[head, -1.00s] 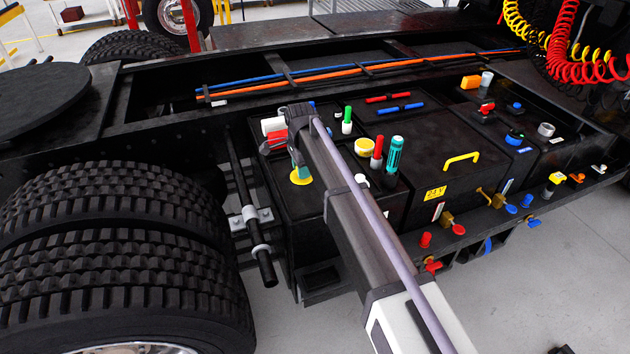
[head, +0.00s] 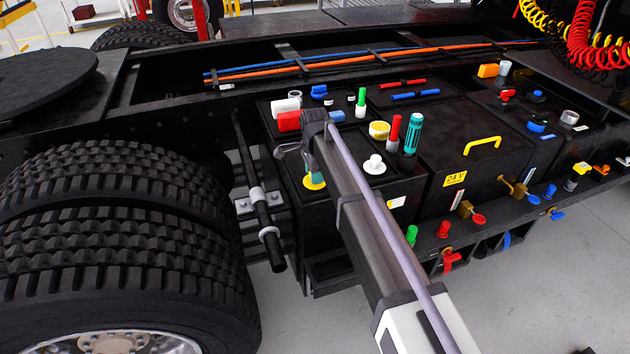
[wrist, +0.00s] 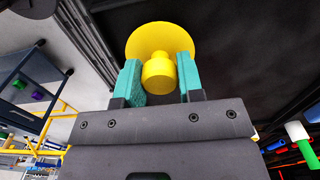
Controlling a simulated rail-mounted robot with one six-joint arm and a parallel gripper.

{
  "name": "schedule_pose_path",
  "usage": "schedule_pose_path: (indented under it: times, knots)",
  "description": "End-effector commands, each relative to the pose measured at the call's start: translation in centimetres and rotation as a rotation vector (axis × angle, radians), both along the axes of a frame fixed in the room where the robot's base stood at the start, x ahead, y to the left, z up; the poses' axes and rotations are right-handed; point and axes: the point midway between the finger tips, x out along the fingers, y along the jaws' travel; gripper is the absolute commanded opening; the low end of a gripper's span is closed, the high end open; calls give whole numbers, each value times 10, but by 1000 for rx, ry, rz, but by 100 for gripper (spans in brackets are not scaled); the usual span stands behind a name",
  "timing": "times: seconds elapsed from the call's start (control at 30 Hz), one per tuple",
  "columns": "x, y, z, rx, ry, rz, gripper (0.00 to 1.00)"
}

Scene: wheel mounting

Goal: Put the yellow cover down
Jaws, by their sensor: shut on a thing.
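The yellow cover (wrist: 159,76) is a round disc with a stubby knob. In the wrist view the two teal fingers of my gripper (wrist: 158,84) stand on either side of the knob, shut on it. In the head view my gripper (head: 312,172) is over the front left part of a black box, and the yellow cover (head: 314,183) shows just below the fingers, partly hidden by them. I cannot tell whether the cover touches the box top.
A white knobbed disc (head: 374,165), yellow-topped round part (head: 379,130), red block (head: 288,121) and teal cylinder (head: 412,133) stand near my arm. A black box with a yellow handle (head: 482,145) is to the right. Large tyres (head: 110,260) are at left.

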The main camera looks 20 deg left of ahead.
Motion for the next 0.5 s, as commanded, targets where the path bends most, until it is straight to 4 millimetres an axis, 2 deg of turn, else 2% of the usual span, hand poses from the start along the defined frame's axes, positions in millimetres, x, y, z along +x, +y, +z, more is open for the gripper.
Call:
schedule_pose_path:
  times: [0.27,0.3,0.5]
  knots:
    - [0,0,-3,0,0,0,6]
    - [0,0,-1,0,0,0,38]
    - [0,0,-1,0,0,0,57]
